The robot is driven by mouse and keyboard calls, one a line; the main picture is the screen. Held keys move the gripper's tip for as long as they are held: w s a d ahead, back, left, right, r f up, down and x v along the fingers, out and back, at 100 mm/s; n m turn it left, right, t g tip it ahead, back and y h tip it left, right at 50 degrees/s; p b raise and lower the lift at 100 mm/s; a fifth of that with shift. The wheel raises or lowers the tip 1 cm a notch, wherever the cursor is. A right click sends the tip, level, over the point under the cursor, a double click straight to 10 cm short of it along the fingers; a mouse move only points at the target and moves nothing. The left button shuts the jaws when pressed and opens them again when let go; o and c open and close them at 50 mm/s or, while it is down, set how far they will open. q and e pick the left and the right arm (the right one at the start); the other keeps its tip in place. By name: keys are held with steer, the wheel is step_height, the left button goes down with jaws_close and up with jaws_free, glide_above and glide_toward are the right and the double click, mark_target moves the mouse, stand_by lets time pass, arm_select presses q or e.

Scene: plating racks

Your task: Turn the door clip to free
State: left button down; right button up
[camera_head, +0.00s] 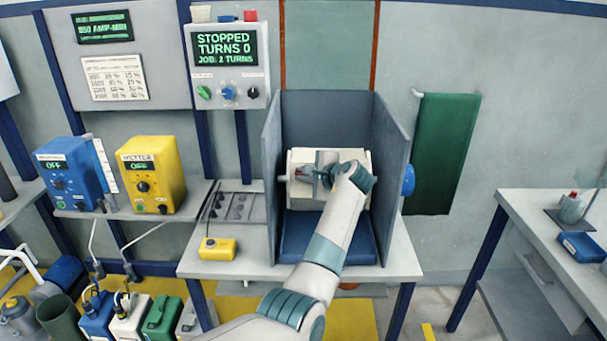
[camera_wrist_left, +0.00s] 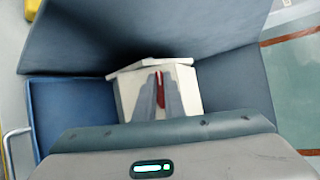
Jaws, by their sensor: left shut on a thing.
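The red door clip (camera_wrist_left: 159,80) shows between my left gripper's two fingers in the left wrist view. It sits on the front of a white drum (camera_head: 355,158), whose pale face also shows in the left wrist view (camera_wrist_left: 187,85). My left gripper (camera_head: 318,175) reaches in from the front and is shut on the clip. In the head view the gripper and wrist hide most of the clip and part of the drum's front. Which way the clip is turned cannot be told. My right gripper is not in view.
Grey-blue walls (camera_head: 390,140) enclose the drum at the sides and back, close to my wrist. A blue tray (camera_head: 353,240) lies below it. A yellow box (camera_head: 217,248) stands on the bench to the left. The control panel (camera_head: 228,75) reads STOPPED, TURNS 0.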

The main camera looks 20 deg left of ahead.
arm_select(q)
steer(key=shift+n, duration=0.4)
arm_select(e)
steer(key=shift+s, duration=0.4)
arm_select(q)
steer(key=c, duration=1.8)
jaws_free()
steer(key=shift+c, duration=0.2)
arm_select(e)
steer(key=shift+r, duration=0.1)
